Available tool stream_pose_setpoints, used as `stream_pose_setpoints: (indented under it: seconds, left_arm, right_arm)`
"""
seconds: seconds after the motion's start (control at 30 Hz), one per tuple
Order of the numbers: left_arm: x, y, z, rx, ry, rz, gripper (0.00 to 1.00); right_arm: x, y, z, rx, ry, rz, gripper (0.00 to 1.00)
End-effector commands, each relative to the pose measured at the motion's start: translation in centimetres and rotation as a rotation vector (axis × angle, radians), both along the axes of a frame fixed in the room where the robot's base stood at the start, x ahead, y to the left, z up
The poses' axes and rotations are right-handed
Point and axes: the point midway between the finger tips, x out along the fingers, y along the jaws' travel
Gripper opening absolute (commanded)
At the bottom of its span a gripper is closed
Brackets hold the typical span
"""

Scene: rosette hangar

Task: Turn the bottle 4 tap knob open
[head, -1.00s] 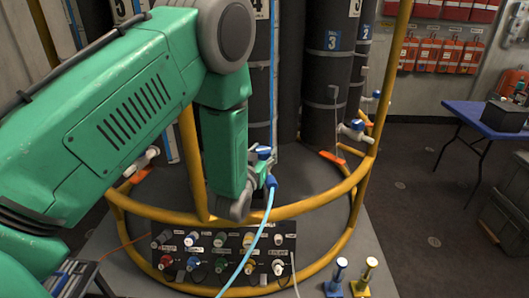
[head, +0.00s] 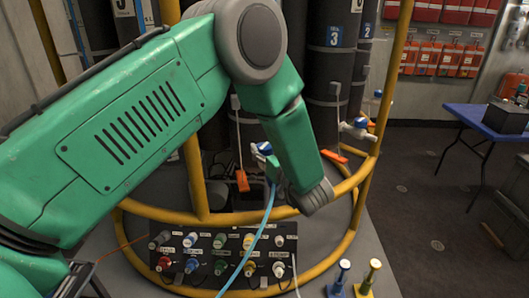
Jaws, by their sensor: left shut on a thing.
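The bottle 4 tap (head: 262,157), pale with a blue top, shows at the centre, left of my left forearm. A light blue hose (head: 262,232) runs down from beside it. My left gripper (head: 273,166) is at the tap and shut on its knob. My wrist is to the right of the tap, and my forearm covers much of the gripper and the bottle behind. How far the knob is turned cannot be told. My right gripper is out of view.
A yellow rail (head: 240,218) curves around the dark bottles. Below it stands a panel of coloured connectors (head: 225,244). Bottle 3 (head: 327,85) and its tap (head: 357,129) are to the right. A blue table (head: 480,118) stands far right; the floor before it is clear.

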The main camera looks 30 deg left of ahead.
Motion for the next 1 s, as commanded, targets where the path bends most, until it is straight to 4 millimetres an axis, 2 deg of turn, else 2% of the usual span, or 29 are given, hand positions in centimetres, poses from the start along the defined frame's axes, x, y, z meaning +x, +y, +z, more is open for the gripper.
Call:
stream_pose_setpoints:
  seconds: [0.2, 0.5, 1.0]
  left_arm:
    - [0.3, -0.2, 0.2, 0.004, -0.011, 0.19, 0.05]
    - [0.4, -0.2, 0.3, 0.005, -0.009, 0.379, 0.05]
    - [0.5, -0.2, 0.7, 0.008, -0.011, 0.473, 0.05]
  right_arm:
    - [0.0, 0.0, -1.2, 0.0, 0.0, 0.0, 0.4]
    - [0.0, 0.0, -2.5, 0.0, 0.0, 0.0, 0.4]
    - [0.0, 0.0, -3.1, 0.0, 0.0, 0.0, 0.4]
